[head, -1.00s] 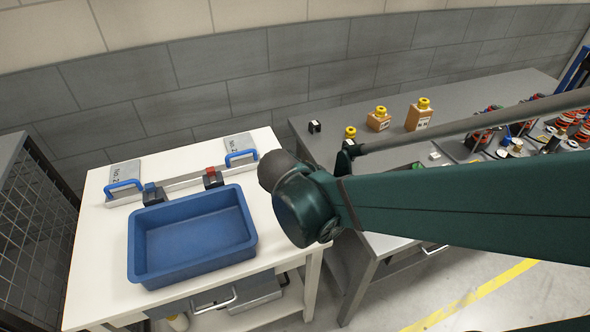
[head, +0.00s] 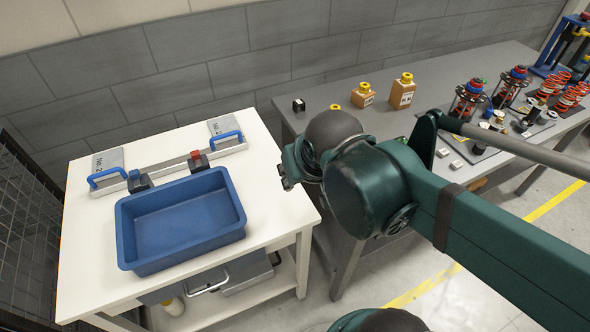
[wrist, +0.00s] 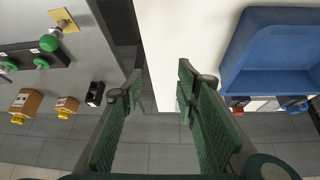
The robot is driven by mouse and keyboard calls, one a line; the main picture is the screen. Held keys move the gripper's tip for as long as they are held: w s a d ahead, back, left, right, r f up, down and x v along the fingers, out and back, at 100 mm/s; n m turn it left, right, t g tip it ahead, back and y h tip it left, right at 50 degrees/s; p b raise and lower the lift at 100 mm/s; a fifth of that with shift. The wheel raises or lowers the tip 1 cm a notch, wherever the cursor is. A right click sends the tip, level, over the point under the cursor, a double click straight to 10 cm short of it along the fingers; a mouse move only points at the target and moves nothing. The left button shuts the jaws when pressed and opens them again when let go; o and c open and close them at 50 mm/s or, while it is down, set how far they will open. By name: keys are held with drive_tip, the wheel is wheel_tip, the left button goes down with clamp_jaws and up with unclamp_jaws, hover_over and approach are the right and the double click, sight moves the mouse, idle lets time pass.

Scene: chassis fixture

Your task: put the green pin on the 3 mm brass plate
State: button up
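In the wrist view, a brass plate (wrist: 66,18) lies on the grey bench at the upper left. A green-knobbed pin (wrist: 48,43) appears to stand on it, its stem running to the plate; exact seating is unclear. Two more green knobs (wrist: 42,63) show at a black holder (wrist: 62,52) beside it. I cannot read any thickness marking. My gripper (wrist: 160,78) is open and empty, its fingers wide apart over the gap between grey bench and white table. In the head view my gripper (head: 288,178) is beside the white table's right edge, and my arm hides part of the bench.
A blue tray (head: 180,216) sits on the white table (head: 275,205), with a blue-handled rail fixture (head: 165,174) behind. On the grey bench (head: 335,95) stand brown yellow-capped bottles (head: 402,91), a small black block (head: 298,105) and spring assemblies (head: 568,97) at right.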

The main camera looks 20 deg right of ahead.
drive_tip(key=shift+s+a+r+n+t+y, duration=0.1)
drive_tip(key=shift+a+r+n+t+y, duration=0.15)
drive_tip(key=shift+r, duration=0.35)
drive_tip(key=shift+s+a+r+n+t+y, duration=0.15)
drive_tip(key=shift+a+r+n+t, duration=0.15)
drive_tip(key=shift+r, duration=0.25)
drive_tip(key=shift+w, duration=0.1)
idle(0.4)
